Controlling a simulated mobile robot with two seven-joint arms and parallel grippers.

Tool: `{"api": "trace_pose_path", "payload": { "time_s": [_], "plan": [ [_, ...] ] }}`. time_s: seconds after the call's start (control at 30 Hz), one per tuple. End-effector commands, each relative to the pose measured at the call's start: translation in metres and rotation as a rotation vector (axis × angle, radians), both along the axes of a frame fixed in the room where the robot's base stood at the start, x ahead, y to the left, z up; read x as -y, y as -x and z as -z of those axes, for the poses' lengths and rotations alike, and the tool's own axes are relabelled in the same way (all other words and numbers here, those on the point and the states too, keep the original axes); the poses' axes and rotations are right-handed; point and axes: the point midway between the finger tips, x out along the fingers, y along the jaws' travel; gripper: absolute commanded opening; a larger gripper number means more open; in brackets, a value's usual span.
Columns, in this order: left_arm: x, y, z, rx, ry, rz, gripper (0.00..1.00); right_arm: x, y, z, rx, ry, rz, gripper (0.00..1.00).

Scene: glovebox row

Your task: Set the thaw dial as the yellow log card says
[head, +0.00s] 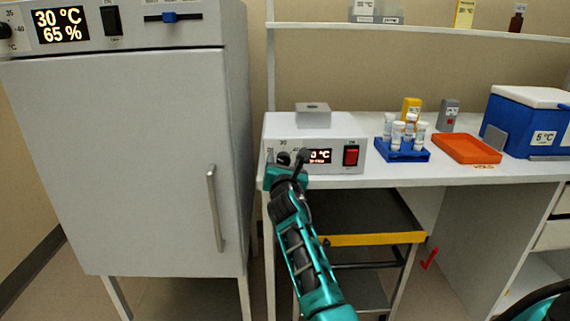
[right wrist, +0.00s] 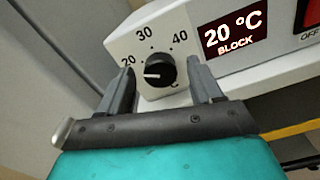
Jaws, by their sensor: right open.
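The thaw dial (right wrist: 160,70) is a black knob on the front of a white block heater (head: 330,130) on the bench. In the right wrist view its white pointer line points left, toward the 20 mark. The display (right wrist: 233,33) reads 20 °C BLOCK. My right gripper (right wrist: 164,80) is open, with one finger on each side of the dial; I cannot tell if they touch it. In the head view the right gripper (head: 286,161) partly covers the dial and scale. A yellow card (head: 464,13) stands on the upper shelf, its writing too small to read. My left gripper is not in view.
A red switch (head: 350,156) is right of the display. A blue tube rack (head: 403,152), orange tray (head: 467,149) and blue cool box (head: 527,122) stand farther right. A grey cabinet (head: 120,160) showing 30 °C and 65 % stands left. A cart (head: 372,239) is below the bench.

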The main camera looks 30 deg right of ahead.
Motion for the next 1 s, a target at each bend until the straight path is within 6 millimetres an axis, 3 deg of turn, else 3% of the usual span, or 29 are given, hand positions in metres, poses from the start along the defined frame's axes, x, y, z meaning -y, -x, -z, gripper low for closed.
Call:
{"api": "trace_pose_path", "payload": {
  "time_s": [0.2,0.77,1.0],
  "plan": [
    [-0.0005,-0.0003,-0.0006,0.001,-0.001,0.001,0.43,0.0,0.0,-0.0002,0.0,0.0,0.0,0.64],
    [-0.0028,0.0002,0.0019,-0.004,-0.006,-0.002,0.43,0.0001,0.0,0.0001,0.0,0.0,0.0,0.1],
    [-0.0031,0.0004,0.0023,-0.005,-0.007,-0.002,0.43,0.0001,0.0001,0.0,0.009,-0.014,0.0,0.09]
  ]
}}
